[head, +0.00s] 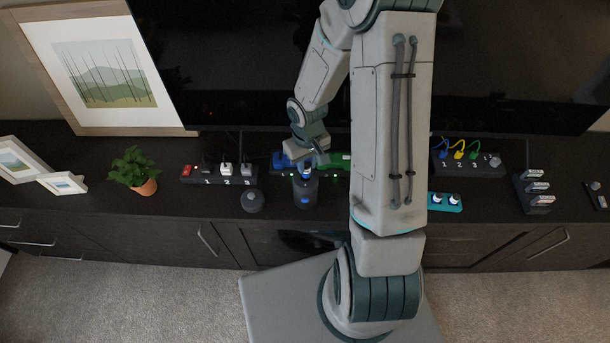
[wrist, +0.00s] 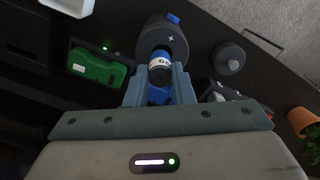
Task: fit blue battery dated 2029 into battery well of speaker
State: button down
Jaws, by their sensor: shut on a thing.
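My gripper (head: 306,172) points down at the speaker (head: 305,192), a dark upright cylinder with a blue button. In the wrist view the two fingers (wrist: 159,80) are shut on a blue battery (wrist: 158,70) with a white label band. Part of a printed number shows upside down on the band; the full date is not readable. The battery's far end is at the dark opening of the speaker (wrist: 172,38), beside a plus mark. How deep it sits in the well is hidden.
A round dark knob-like piece (head: 252,201) stands left of the speaker. Power strips (head: 219,174), a potted plant (head: 134,170) and a teal switch box (head: 445,202) share the cabinet top.

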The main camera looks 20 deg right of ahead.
jog(key=shift+a+f+b, duration=0.15)
jog(key=shift+f+b, duration=1.35)
jog(key=shift+f, duration=0.55)
jog(key=shift+f, duration=0.1)
jog(key=c, duration=1.2)
grip_release()
jog(key=shift+c, duration=0.2)
notch_tip(320, 180, up, 12)
jog(key=shift+r, duration=0.2)
notch_tip(320, 180, up, 11)
jog(key=m+t+h, duration=0.1)
jog(key=t, duration=0.1)
send_over(306, 172)
jog(key=s, duration=0.6)
jog(key=s+r+m+t+y, duration=0.1)
jog(key=s+r, duration=0.4)
jog(key=s, duration=0.2)
jog(key=shift+s+m+t, duration=0.2)
jog(key=shift+m+t, duration=0.1)
jog(key=shift+t, duration=0.1)
